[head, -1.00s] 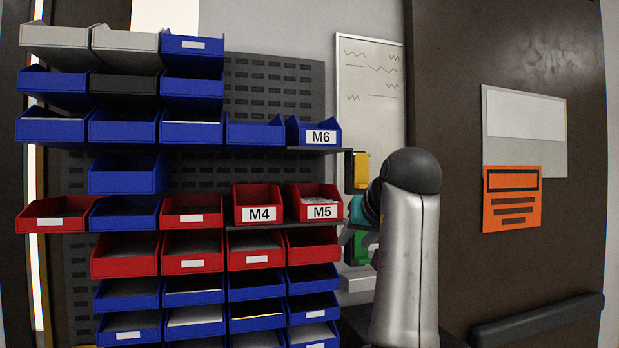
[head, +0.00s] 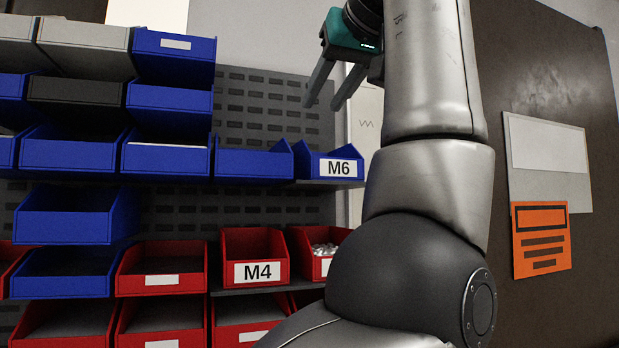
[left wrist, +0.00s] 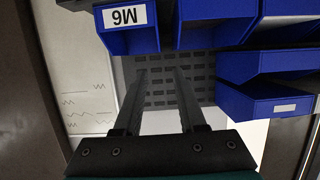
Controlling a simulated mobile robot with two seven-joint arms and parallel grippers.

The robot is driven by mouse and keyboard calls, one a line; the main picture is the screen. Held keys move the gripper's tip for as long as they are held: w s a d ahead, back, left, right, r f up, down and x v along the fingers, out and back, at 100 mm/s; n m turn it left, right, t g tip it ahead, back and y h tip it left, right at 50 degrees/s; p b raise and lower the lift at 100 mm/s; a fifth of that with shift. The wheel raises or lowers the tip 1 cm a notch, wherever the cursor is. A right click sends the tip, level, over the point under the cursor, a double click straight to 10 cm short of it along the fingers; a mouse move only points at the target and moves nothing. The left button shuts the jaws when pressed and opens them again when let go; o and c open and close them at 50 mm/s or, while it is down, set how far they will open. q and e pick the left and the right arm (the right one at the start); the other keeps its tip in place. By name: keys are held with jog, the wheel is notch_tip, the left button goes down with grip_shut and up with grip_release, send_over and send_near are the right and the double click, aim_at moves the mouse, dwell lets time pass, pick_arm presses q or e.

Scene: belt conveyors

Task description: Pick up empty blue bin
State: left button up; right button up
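Several blue bins sit on the rack. The M6 blue bin (head: 325,168) is at the right end of its shelf, with an unlabelled blue bin (head: 254,164) left of it. Both show upside down in the left wrist view, the M6 bin (left wrist: 131,40) and its neighbour (left wrist: 210,35). I cannot see to the bottom of either, so I cannot tell which is empty. My left gripper (head: 320,104) is raised above the M6 bin's level, fingers pointing down and apart, with nothing between them. The left wrist view shows its fingers (left wrist: 159,74) before the perforated panel. My right gripper is not in view.
Red bins labelled M4 (head: 258,272) and M5, partly hidden by my arm, stand on the shelf below. Grey bins (head: 85,48) are at the upper left. The perforated back panel (head: 270,105) is bare above the M6 shelf. A brown door (head: 550,90) is at the right.

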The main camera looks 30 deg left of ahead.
pick_arm(q)
jog(key=p, duration=0.2)
send_near(298, 143)
jog(key=x, duration=0.4)
jog(key=shift+w+a, duration=0.45)
jog(key=shift+a, duration=0.05)
jog(key=shift+w+a+f, duration=0.2)
jog(key=shift+w+a, duration=0.1)
jog(key=shift+w, duration=0.05)
jog(key=p+x, duration=0.1)
jog(key=x, duration=0.2)
jog(key=shift+w+a+f, duration=0.1)
jog(key=shift+w+a, duration=0.1)
jog(key=shift+a, duration=0.1)
jog(key=shift+w+a+f+p, duration=0.2)
jog(key=shift+w+a+p, duration=0.1)
jog(key=shift+a+p, duration=0.05)
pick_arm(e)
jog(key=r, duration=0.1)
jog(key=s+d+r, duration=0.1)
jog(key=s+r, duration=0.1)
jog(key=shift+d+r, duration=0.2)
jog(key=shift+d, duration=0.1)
pick_arm(q)
jog(key=shift+d, duration=0.1)
